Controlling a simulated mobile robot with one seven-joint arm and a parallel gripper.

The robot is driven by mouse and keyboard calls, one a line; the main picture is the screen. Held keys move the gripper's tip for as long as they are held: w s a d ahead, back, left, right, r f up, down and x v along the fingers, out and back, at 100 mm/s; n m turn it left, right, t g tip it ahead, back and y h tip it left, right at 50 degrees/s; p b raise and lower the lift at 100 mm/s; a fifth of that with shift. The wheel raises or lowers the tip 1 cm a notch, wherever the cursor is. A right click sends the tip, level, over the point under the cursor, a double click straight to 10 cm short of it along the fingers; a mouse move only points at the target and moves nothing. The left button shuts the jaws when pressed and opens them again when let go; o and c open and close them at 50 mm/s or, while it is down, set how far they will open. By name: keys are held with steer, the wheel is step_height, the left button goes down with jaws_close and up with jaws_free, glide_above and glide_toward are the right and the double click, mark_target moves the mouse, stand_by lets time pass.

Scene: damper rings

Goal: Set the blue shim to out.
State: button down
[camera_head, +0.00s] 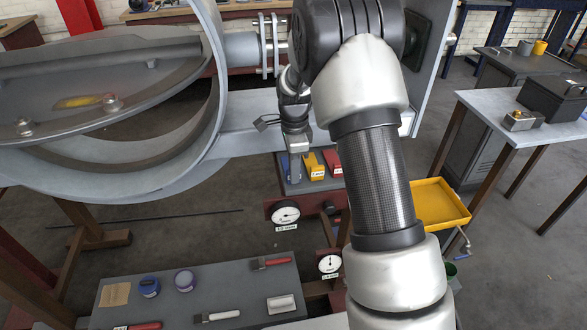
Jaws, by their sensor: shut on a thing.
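My gripper (295,164) points down in front of the duct's grey flange, over the left end of a small blue-grey rack (318,186). It is shut on the leftmost piece there, which I take to be the blue shim; the gripper covers most of it. Beside it to the right stand a yellow labelled shim (314,168) and a red labelled shim (333,164). The contact at the fingertips is too small to see clearly, and I cannot read the labels.
A large grey round duct with a tilted damper plate (110,85) fills the left. A dial gauge (286,214) sits below the rack, another (329,264) lower. A grey bench (190,285) holds tools and tins. A yellow tray (438,205) stands right of my arm.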

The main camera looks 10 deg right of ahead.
steer(key=shift+s+f, duration=0.1)
steer(key=shift+s, duration=0.2)
steer(key=c, duration=1.8)
jaws_free()
steer(key=shift+o, duration=0.2)
steer(key=shift+w+r, duration=0.1)
steer(key=shift+r, duration=0.35)
step_height(320, 180, up, 17)
steer(key=p, duration=0.4)
steer(key=shift+f, duration=0.15)
